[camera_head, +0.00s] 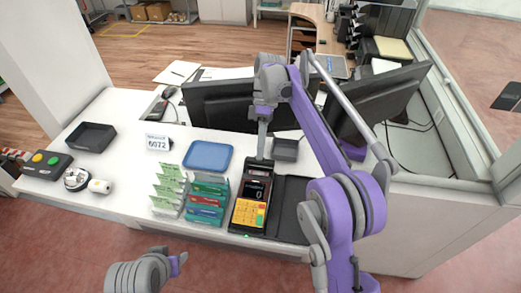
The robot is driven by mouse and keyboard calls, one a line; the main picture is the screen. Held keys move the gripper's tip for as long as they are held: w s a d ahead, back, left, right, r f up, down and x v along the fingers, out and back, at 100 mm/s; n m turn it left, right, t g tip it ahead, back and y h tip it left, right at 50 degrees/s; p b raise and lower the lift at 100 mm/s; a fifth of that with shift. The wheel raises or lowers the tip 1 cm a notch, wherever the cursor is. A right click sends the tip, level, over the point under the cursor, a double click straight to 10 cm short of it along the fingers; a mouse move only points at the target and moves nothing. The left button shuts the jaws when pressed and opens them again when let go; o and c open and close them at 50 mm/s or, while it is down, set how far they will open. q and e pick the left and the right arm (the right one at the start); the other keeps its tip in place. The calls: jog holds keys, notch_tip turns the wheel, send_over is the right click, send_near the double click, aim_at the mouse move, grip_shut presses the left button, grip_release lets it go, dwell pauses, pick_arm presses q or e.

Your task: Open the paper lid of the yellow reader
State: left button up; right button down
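The yellow reader (249,214) stands on the white counter, with a yellow keypad at its near end and a dark screen showing 0 above it. Its far end, where the paper lid would be, is partly covered by my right gripper (261,155). That gripper points down at the reader's far end; whether it touches the lid, and whether its fingers are apart, I cannot tell. The lid's own state is not clear. My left gripper (178,265) is low in front of the counter, away from the reader; its fingers are too small to judge.
A rack of green and red cards (206,203) stands close left of the reader. A black pad (289,212) lies to its right. A blue tray (208,156), a small grey box (285,149) and two monitors (222,104) are behind. A black tray (92,136) sits far left.

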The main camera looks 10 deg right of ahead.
jog(key=c, duration=1)
grip_release()
jog(key=shift+c, duration=0.2)
notch_tip(320, 180, up, 10)
